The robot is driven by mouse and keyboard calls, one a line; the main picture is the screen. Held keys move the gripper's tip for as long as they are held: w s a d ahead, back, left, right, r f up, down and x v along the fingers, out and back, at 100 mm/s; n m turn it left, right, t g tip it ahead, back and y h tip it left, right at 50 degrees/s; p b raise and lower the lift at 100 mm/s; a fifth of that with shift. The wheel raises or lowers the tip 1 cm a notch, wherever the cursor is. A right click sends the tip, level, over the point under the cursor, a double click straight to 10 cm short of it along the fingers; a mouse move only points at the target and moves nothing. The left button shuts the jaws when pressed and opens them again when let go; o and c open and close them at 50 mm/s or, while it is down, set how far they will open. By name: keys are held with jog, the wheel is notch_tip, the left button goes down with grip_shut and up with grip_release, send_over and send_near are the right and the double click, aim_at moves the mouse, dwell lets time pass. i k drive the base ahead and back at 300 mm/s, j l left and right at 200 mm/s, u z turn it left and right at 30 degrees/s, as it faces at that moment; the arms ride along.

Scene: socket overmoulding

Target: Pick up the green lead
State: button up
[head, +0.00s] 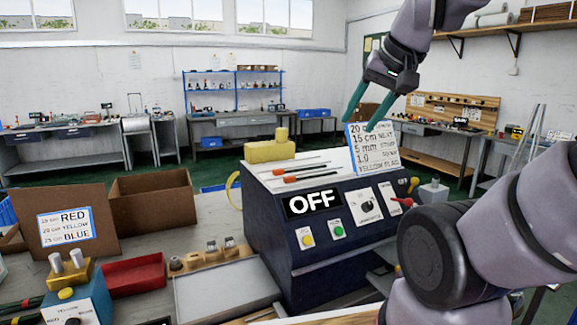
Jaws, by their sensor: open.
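A dark green strip (22,303), which looks like the green lead, lies at the lower left edge of the head view, partly cut off by the frame. A dark red strip lies close to it. My gripper (360,124) is raised at the upper right of the centre, with its two teal fingers apart and pointing down. It is empty, in front of or above the white notice, and far from the green strip.
The dark blue machine (268,236) showing OFF stands in the middle, with orange-tipped rods on top. Left of it are a red tray (134,276), a cardboard box (152,200) and a grey tray (225,296). A blue device (85,300) stands near the green strip.

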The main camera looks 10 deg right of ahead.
aim_at(280, 171)
jog(key=l+u, duration=0.1)
jog(key=u, duration=0.65)
jog(key=l+u, duration=0.15)
jog(key=u, duration=0.25)
jog(key=l+u, duration=0.1)
jog(key=u, duration=0.25)
jog(key=l, duration=0.2)
jog(key=l+z, duration=0.1)
jog(key=z, duration=0.2)
jog(key=l+z, duration=0.15)
jog(key=z, duration=0.15)
